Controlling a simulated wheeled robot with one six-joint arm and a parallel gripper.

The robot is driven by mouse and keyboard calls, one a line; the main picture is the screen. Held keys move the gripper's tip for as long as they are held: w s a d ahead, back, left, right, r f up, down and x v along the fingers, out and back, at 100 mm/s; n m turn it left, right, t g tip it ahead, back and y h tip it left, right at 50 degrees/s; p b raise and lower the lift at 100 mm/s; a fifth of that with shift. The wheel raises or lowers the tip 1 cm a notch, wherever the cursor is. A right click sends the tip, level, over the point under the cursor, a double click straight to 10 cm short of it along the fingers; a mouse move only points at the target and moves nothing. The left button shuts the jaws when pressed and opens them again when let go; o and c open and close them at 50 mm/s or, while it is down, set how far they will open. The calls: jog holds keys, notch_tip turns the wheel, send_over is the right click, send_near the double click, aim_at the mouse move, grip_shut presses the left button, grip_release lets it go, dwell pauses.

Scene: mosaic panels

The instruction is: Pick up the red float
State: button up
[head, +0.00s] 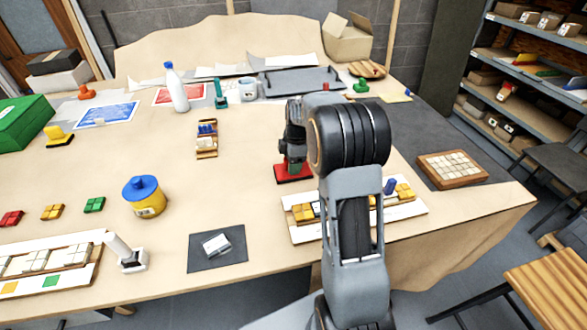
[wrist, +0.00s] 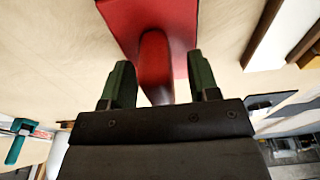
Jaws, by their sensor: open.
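The red float (head: 293,173) lies flat on the table right of centre, partly hidden by my arm in the head view. In the wrist view its red base (wrist: 187,22) and rounded red handle (wrist: 154,58) fill the upper middle. My gripper (wrist: 158,70) is open, with one green fingertip on each side of the handle. A gap shows between each finger and the handle. I cannot tell how far down the handle the fingers reach. In the head view my gripper (head: 295,150) is just above the float.
A mosaic panel with yellow tiles (head: 300,236) lies in front of the float, partly behind my arm. A small tile rack (head: 207,140) stands to its left. A grey tray (head: 290,82) and a white bottle (head: 177,90) are farther back. Bare table surrounds the float's left side.

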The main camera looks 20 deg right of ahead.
jog(key=shift+c, duration=0.4)
grip_shut()
jog(key=shift+r, duration=0.5)
notch_tip(320, 180, up, 2)
jog(key=shift+r, duration=0.2)
jog(key=s+d+r+b, duration=0.2)
jog(key=s+r, duration=0.7)
jog(key=s, duration=0.5)
jog(key=shift+r, duration=0.3)
